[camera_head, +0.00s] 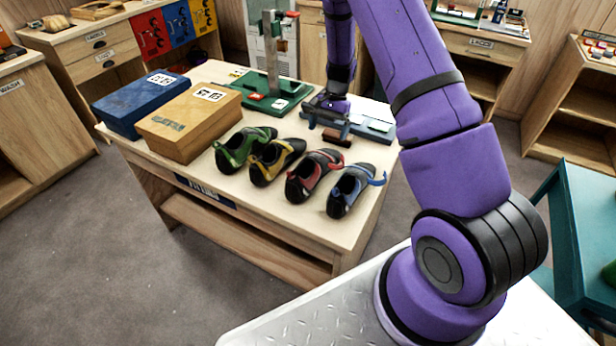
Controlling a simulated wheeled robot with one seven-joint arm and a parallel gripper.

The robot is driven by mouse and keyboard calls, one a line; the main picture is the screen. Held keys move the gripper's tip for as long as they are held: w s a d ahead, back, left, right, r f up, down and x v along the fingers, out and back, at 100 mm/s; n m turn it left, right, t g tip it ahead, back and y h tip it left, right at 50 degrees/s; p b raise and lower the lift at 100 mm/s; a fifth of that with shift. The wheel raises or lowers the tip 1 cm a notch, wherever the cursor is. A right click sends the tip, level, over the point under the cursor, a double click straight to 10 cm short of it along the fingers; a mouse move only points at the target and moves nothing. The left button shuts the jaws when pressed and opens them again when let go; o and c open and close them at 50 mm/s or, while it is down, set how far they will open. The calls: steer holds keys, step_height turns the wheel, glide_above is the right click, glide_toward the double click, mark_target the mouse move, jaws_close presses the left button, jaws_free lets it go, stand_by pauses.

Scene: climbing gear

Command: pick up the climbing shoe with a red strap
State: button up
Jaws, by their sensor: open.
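The climbing shoe with a red strap (308,182) stands on the wooden table (250,222), third from the left in a row of shoes, its toe toward the table's front edge. My gripper (328,124) is open and points down behind the row, beyond the red-strapped shoe and apart from it. The gripper is small in view, and I cannot tell its exact height over the table.
Shoes with a green strap (236,151), a yellow strap (268,170) and a blue strap (342,198) flank it closely. A blue box (135,105) and a cardboard box (185,130) stand at left. A green-based device (272,95) stands behind. The table's front strip is clear.

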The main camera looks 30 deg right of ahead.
mark_target(322, 153)
steer(key=x, duration=0.5)
steer(key=shift+s+f, duration=0.1)
steer(key=shift+f, duration=0.35)
steer(key=shift+a+x, duration=0.2)
steer(key=shift+x, duration=2.5)
steer(key=shift+r, duration=0.1)
steer(key=c, duration=0.7)
